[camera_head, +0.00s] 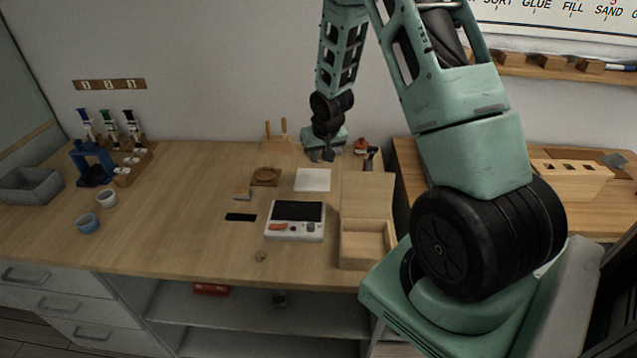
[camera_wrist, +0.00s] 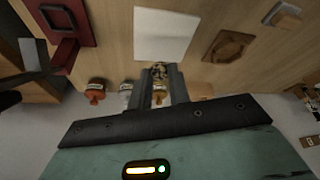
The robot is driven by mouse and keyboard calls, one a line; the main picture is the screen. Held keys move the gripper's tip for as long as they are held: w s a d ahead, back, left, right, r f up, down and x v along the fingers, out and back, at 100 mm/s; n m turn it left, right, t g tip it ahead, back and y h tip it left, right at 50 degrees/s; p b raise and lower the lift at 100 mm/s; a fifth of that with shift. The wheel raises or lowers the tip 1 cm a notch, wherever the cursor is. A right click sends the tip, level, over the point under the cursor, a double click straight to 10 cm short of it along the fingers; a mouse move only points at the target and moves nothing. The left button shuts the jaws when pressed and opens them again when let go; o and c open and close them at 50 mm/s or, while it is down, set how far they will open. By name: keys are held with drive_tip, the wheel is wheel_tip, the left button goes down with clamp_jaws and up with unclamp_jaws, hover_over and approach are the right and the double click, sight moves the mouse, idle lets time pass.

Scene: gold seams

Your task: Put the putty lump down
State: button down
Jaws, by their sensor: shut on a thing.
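My gripper (camera_wrist: 158,84) is shut on a small mottled lump, the putty lump (camera_wrist: 159,70), which shows between the fingertips in the wrist view. In the head view my gripper (camera_head: 322,156) is over the back of the wooden bench, behind a white square sheet (camera_head: 313,180). The sheet also shows in the wrist view (camera_wrist: 165,35), just beyond the fingertips. The lump is too small and too covered to make out in the head view. I cannot tell its height above the bench.
A round brown item on a wooden base (camera_head: 265,177) lies left of the sheet. A white device with a dark panel (camera_head: 295,233) and an open wooden box (camera_head: 366,262) stand nearer the front. An orange-topped item (camera_head: 361,146) stands right of my gripper.

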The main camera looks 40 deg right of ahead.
sight(318, 184)
wheel_tip(318, 184, down, 8)
drive_tip(key=shift+f+p, duration=0.25)
drive_tip(key=shift+p, duration=0.25)
drive_tip(key=shift+f, duration=0.1)
drive_tip(key=c, duration=1.3)
unclamp_jaws()
